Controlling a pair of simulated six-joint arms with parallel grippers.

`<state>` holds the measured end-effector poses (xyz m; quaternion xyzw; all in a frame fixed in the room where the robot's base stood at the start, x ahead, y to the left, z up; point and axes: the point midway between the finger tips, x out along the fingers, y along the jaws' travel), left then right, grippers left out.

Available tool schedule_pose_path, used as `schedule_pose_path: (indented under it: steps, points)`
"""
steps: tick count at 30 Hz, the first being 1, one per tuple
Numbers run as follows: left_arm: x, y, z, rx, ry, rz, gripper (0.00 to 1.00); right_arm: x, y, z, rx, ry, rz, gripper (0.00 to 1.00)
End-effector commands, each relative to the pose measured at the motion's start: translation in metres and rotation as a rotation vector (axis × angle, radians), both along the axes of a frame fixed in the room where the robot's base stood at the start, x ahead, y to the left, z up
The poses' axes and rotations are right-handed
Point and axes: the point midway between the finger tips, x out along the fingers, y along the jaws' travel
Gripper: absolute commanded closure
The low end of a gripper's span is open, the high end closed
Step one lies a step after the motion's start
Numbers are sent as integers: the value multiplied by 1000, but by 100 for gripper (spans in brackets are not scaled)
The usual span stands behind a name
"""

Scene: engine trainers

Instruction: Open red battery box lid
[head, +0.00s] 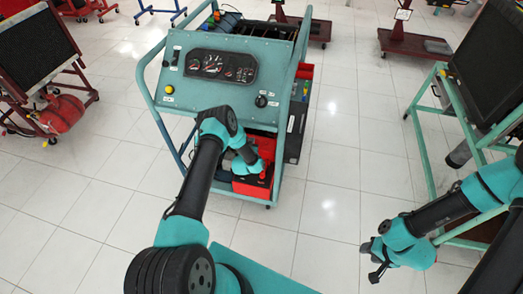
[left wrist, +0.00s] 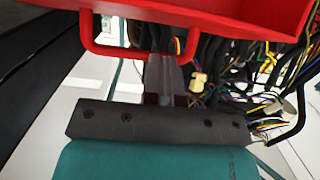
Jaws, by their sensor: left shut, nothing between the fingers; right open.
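The red battery box (head: 252,188) sits low in the teal frame of the engine trainer, partly hidden by my left arm. In the left wrist view its red surface (left wrist: 235,15) fills the top, with a red loop handle (left wrist: 88,35) hanging from it. My left gripper (head: 262,172) is at the box. Its fingers (left wrist: 164,62) are shut with nothing between them, and their tips overlap the handle's lower bar in the picture; contact cannot be told. How far the lid is open is unclear. My right gripper (head: 370,262) is open and empty, over the floor at right.
The trainer's gauge panel (head: 210,95) and tubular frame rise around the box. Bundled wires (left wrist: 270,85) run close to the left gripper's right side. A black unit (head: 297,128) stands right of the box. Another teal stand (head: 425,155) is at right. Tiled floor between is clear.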

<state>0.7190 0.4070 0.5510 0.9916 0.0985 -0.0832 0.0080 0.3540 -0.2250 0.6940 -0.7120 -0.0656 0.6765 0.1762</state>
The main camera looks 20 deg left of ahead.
Motion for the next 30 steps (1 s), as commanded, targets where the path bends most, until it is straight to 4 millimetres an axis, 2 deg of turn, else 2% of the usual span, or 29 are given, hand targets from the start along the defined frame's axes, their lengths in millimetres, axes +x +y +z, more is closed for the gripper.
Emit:
schedule_pose_path:
  steps: [4,12,30]
  points:
    - [16,11,5,1,-3,10,100,0,0,0,0,0,1,57]
    - [36,16,8,1,-3,11,100,0,0,0,0,0,1,57]
    - [38,16,8,1,-2,9,100,0,0,0,0,0,1,57]
